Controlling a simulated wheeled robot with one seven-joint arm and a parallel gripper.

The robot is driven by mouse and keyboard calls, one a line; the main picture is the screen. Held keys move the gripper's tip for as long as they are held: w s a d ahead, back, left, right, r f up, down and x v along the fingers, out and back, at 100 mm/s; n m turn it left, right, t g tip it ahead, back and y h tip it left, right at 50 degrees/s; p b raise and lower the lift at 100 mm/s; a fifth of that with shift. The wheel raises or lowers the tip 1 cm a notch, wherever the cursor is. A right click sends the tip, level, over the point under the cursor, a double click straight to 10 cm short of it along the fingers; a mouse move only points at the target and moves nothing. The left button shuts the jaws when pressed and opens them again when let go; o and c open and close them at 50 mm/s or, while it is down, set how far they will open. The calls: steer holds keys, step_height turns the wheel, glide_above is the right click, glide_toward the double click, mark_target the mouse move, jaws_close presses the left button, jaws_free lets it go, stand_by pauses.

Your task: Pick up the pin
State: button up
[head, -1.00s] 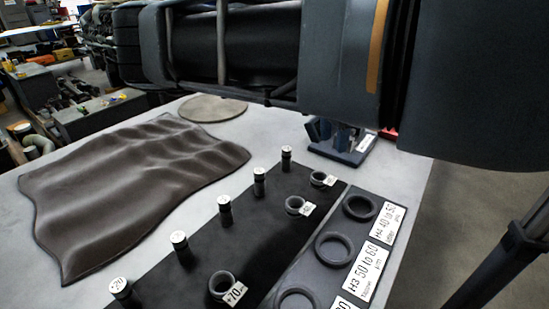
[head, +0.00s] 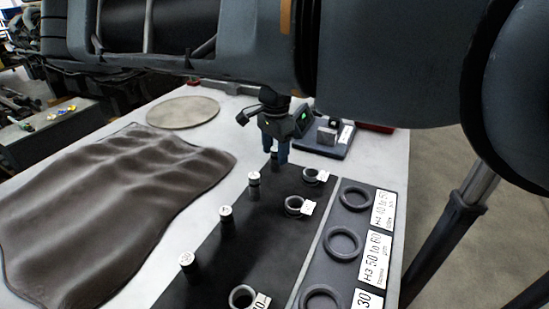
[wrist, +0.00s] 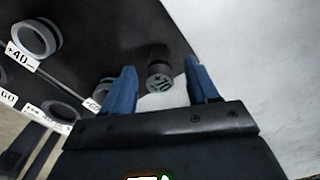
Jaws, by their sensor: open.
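The pin nearest my gripper is a short dark cylinder with a pale marked end, standing at the far end of the black mat in the head view (head: 275,159). In the wrist view the pin (wrist: 159,80) shows between my two blue fingers, touching neither as far as I can see; its end mark looks like "10". My gripper (head: 276,154) is open and points down over it; its spread fingertips also show in the wrist view (wrist: 161,64). More pins, such as one (head: 254,186) and another (head: 226,217), stand in a row towards the front.
Dark rings, one of them here (head: 295,206), stand with number tags right of the pins. Larger rings (head: 343,243) lie on a labelled strip further right. A brown cloth (head: 115,205) covers the left table.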

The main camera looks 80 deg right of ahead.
steer(key=shift+f, duration=1.25)
steer(key=shift+c, duration=0.3)
jaws_close()
